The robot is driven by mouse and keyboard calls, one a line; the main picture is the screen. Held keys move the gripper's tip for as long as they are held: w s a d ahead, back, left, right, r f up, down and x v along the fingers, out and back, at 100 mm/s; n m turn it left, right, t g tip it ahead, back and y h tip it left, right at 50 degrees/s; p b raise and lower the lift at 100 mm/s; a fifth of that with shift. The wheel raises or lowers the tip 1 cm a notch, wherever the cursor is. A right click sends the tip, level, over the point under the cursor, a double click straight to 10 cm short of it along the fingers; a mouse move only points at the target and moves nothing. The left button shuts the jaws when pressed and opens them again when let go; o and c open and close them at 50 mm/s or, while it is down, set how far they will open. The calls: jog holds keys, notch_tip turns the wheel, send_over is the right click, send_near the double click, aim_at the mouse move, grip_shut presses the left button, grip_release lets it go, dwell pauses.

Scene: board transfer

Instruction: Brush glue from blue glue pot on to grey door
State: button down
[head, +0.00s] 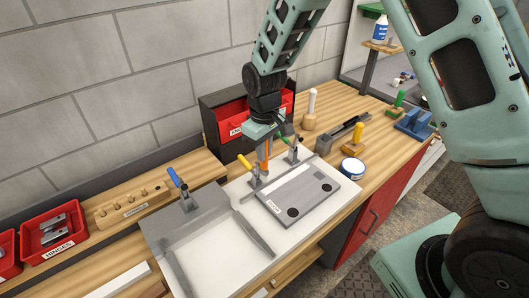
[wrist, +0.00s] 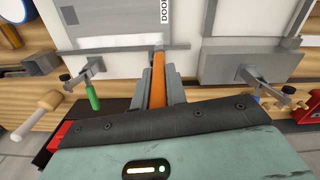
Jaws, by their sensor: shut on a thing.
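The grey door (head: 301,193), labelled DOOR, lies on a white board on the bench; its near part shows in the wrist view (wrist: 110,22). The blue glue pot (head: 352,168), round with a white top, stands right of the door; part of it shows at the wrist view's left edge (wrist: 14,71). My gripper (head: 262,147) is above the wall-side edge of the door, left of the pot. It is shut on an orange brush handle (wrist: 158,82), which points down toward the door's edge. I cannot make out the bristles or whether they touch anything.
A yellow-handled clamp (head: 246,164) and a green-handled clamp (wrist: 92,96) stand close to my gripper. A blue-handled clamp (head: 180,184) is on the empty grey fixture at left. Red bins (head: 235,122) stand behind. A mallet (head: 311,108) and other tools stand at right.

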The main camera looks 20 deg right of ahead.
jog(key=shift+r+p, duration=0.55)
jog(key=shift+r, duration=0.5)
